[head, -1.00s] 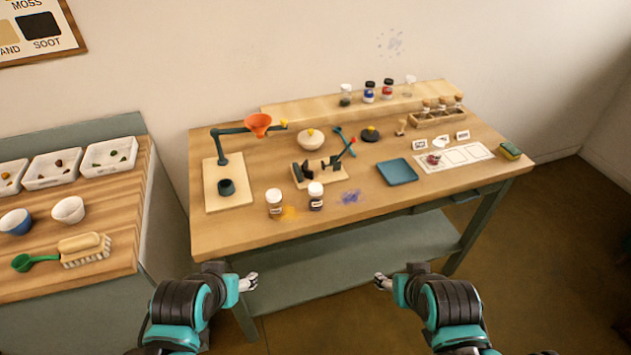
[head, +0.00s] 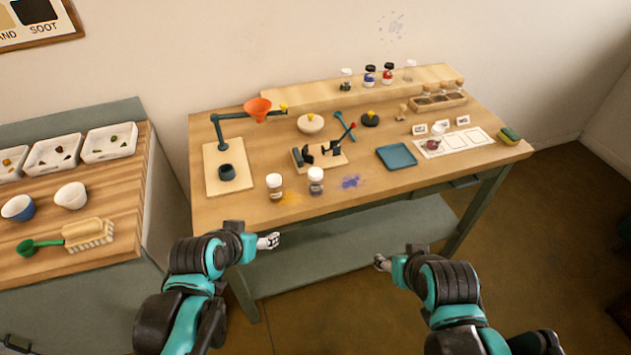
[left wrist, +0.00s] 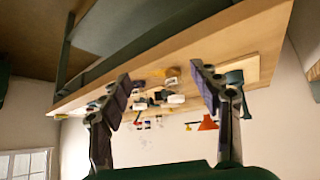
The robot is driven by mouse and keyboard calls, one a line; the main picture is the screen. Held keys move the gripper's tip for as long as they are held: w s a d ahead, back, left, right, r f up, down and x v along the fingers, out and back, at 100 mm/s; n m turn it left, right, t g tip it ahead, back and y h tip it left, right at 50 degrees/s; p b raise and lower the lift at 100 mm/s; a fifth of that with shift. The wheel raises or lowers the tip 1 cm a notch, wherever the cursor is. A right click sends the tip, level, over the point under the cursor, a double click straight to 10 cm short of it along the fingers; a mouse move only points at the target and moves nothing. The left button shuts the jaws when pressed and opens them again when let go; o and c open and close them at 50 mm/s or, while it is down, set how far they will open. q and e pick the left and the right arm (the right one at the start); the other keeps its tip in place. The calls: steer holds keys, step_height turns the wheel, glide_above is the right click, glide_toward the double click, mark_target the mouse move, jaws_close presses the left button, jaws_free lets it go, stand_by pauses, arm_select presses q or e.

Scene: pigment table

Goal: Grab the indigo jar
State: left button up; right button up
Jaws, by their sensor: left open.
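A small white-capped jar (head: 316,180) stands near the table's front edge, beside a blue-violet powder stain; its contents look dark. A similar jar (head: 274,185) stands to its left, by an orange-yellow stain. A jar with a blue band (head: 369,76) stands on the raised back shelf. I cannot read labels to tell which is indigo. My left gripper (head: 269,241) is open and empty, in front of the table edge, short of the front jars. In the left wrist view its fingers (left wrist: 160,103) are spread, with small jars beyond. My right gripper (head: 381,263) is farther right, before the table; its jaws are too small to judge.
The wooden table (head: 240,235) has a front edge between my grippers and the jars. A side bench (head: 125,250) with bowls is at left.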

arm_select(q)
steer(key=w+d+m+t+h+p, duration=0.1)
steer(key=w+d+m+h, duration=0.15)
steer(key=w+d, duration=0.5)
steer(key=m+t+h+p, duration=0.2)
glide_toward(312, 183)
steer(key=x, duration=0.3)
steer(key=shift+a+n, duration=0.1)
steer(key=shift+n, duration=0.15)
steer(key=shift+w+d+f+h, duration=0.3)
steer(key=shift+w+f+h, duration=0.05)
steer(key=shift+w, duration=0.05)
steer(key=shift+w+d+f+t+b, duration=0.2)
steer(key=shift+w+d+f, duration=0.15)
steer(key=shift+w, duration=0.2)
steer(key=shift+w+d+f+t+b, duration=0.1)
steer(key=shift+w+d+f+b, duration=0.1)
steer(key=shift+w+d+f, duration=0.25)
steer(key=b+x, duration=0.1)
steer(key=x, duration=0.1)
steer(key=b+x, duration=0.1)
steer(key=x, duration=0.2)
steer(key=shift+w+a+r, duration=0.15)
steer(key=shift+w, duration=0.2)
steer(key=shift+s+r, duration=0.1)
steer(key=shift+c, duration=1.2)
steer(key=c, duration=1.1)
